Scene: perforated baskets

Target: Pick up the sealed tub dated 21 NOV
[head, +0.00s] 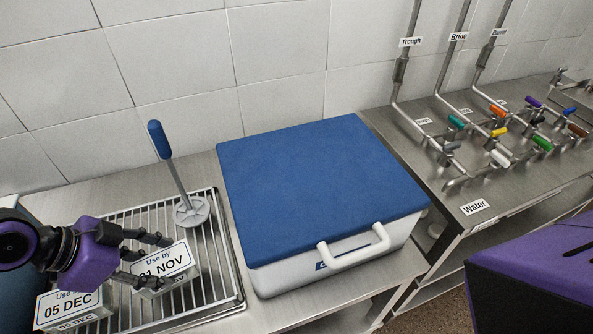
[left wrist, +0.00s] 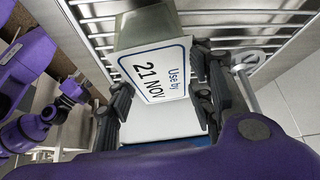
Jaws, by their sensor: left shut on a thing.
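The tub dated 21 NOV (head: 172,260) is a small pale box with a white, blue-bordered "Use by" label. In the head view a dark finger covers the label's first digit; the left wrist view shows the full date on the tub (left wrist: 155,68). My left gripper (head: 153,262) is shut on this tub, with one finger on each side; the fingers also show in the left wrist view (left wrist: 160,108). The tub is at the wire rack (head: 228,268), and I cannot tell whether it touches the rack.
A tub dated 05 DEC (head: 70,310) is at the lower left, close by my left gripper. A plunger-like tool with a blue handle (head: 155,138) stands behind. A blue-lidded cool box (head: 310,180) is right of the rack. Pipes with coloured valves (head: 498,132) stand farther right.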

